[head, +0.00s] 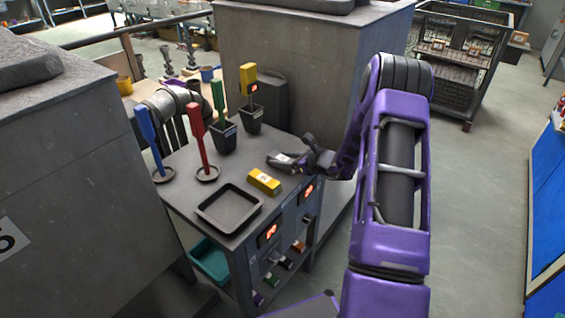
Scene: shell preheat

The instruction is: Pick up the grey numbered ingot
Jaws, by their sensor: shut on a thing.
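The grey numbered ingot (282,158) is at the right back part of the dark table top. A small pale label shows on it, but I cannot read the number. My gripper (287,160) reaches in from the right and is shut on the ingot. The fingers cover part of it. I cannot tell whether the ingot still touches the table or is slightly raised.
A yellow labelled ingot (263,181) lies just in front of my gripper. An empty black tray (203,211) is at the table's front. Blue (147,130) and red (196,125) tools stand at left; dark cups (223,138) hold green and yellow tools behind.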

